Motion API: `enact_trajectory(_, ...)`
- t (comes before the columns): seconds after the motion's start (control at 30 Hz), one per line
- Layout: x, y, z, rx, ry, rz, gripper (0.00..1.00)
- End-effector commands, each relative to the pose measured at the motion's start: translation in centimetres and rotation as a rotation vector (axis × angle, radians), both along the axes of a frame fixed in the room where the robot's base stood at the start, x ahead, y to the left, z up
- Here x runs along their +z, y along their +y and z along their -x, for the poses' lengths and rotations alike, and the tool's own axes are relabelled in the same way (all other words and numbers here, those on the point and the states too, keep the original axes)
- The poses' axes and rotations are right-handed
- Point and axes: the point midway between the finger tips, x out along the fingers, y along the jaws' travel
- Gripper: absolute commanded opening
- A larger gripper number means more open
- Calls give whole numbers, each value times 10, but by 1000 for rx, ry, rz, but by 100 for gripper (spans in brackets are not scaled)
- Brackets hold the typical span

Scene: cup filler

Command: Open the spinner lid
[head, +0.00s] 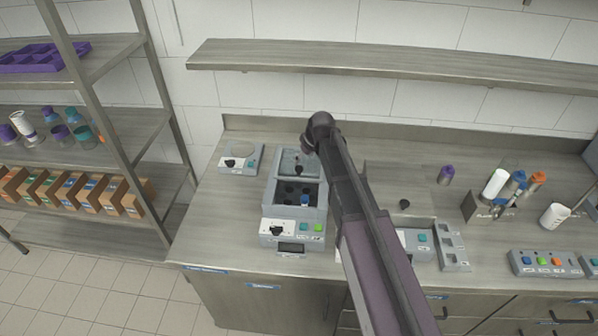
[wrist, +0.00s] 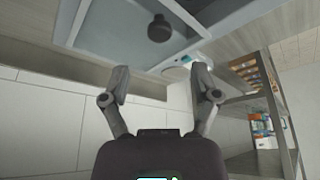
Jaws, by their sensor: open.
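The spinner (head: 270,212) is a grey box on the counter, left of my arm. Its lid (head: 290,160) is raised at the back, with a dark knob showing on it, and the dark wells inside are exposed. A blue-capped item sits in one well. In the wrist view the lid (wrist: 105,22) fills the top, with its round black knob (wrist: 160,28) beyond the fingertips. My gripper (wrist: 160,78) is open and empty, apart from the knob. In the head view my wrist is at the lid's upper edge and the fingers are hard to make out.
A small grey scale (head: 238,160) stands left of the spinner. A wall shelf (head: 390,70) runs above the counter. Right of my arm are another grey device (head: 420,240), a purple-capped tube (head: 446,174) and a tube rack. A metal shelving unit (head: 110,130) stands at left.

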Motion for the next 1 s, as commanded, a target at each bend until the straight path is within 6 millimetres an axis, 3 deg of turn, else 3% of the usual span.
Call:
enact_trajectory(0.6, -50, 12, -15, 0, -1, 1, 79)
enact_trajectory(1.0, -66, 17, -20, -1, 0, 0, 79)
